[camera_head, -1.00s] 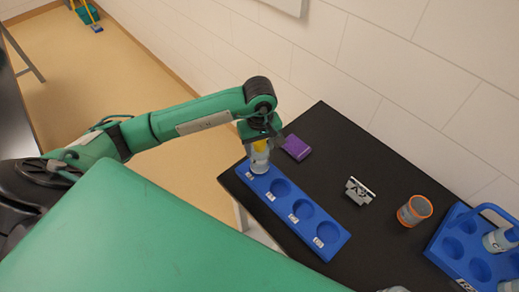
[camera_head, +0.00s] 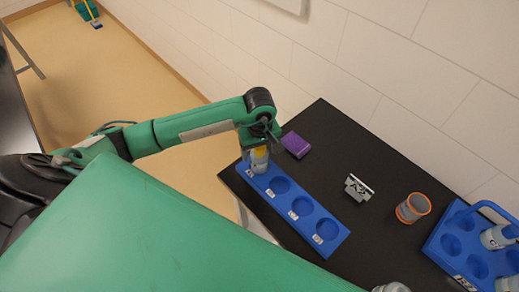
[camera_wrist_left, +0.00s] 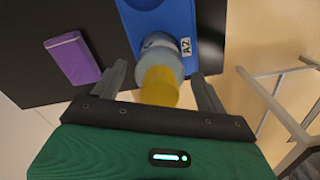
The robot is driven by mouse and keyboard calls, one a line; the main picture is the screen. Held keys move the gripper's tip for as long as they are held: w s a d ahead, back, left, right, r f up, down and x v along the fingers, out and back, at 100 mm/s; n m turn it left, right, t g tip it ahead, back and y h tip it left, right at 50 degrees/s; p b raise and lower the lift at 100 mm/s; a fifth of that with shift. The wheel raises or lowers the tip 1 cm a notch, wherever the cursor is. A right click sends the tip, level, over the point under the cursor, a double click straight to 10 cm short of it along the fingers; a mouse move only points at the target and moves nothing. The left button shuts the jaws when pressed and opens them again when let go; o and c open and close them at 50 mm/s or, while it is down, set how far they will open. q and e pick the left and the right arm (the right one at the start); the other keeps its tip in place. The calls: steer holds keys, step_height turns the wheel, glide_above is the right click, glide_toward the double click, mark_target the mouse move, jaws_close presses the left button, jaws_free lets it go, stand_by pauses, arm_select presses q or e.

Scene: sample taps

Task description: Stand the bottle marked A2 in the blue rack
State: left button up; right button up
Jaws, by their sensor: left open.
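A bottle (camera_head: 259,163) with a yellow cap stands in the far-left end hole of the long blue rack (camera_head: 331,245). In the left wrist view the bottle (camera_wrist_left: 160,52) is upright in the rack (camera_wrist_left: 150,18), beside a label reading A2 on the rack's edge. My left gripper (camera_head: 262,146) is just above the bottle. In the wrist view its fingers are open on either side of the yellow cap, apart from it. The rack's other holes are empty. My right gripper is not in view.
A purple box (camera_head: 296,145) lies close behind the rack. A grey metal holder (camera_head: 358,188), an orange-rimmed cup (camera_head: 412,208) and a blue handled carrier (camera_head: 447,265) with bottles are to the right on the black table (camera_head: 335,125). A bottle top shows at the bottom edge.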

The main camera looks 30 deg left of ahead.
arm_select(q)
steer(key=shift+r, duration=0.1)
steer(key=shift+r+p, duration=0.2)
steer(key=shift+p, duration=0.15)
step_height(320, 180, up, 10)
steer(key=b, duration=0.4)
steer(key=shift+r+b, duration=0.25)
steer(key=shift+b, duration=0.15)
steer(key=shift+r, duration=0.6)
